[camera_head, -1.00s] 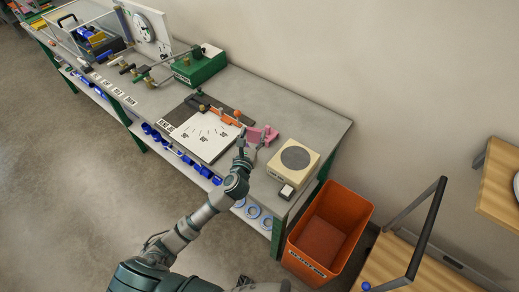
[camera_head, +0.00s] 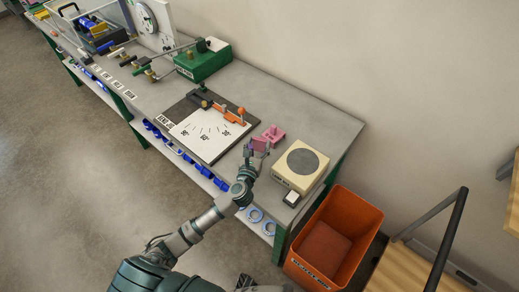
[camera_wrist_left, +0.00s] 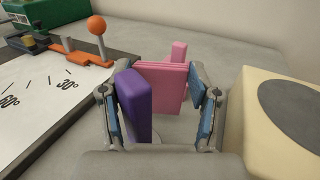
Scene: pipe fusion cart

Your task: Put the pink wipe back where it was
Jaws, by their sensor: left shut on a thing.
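My left gripper (camera_head: 257,147) is low over the bench's near edge, between the white angle board and the cream box. In the left wrist view the gripper (camera_wrist_left: 160,105) is closed around a layered pink block, which I take as the pink wipe (camera_wrist_left: 165,85). A purple slab (camera_wrist_left: 132,105) stands between the left finger and the pink layers; the pink reaches close to the right finger. A pink upright piece (camera_wrist_left: 178,52) shows just behind. In the head view the pink piece (camera_head: 273,132) is beside the fingertips. A dark shape at the bottom edge may be my right gripper (camera_head: 245,282).
The angle board (camera_head: 208,133) with its orange-handled clamp (camera_head: 236,117) is left of the gripper. A cream box (camera_head: 302,165) with a grey disc is close on the right. An orange bin (camera_head: 335,240) stands beside the bench. Bare bench top lies behind.

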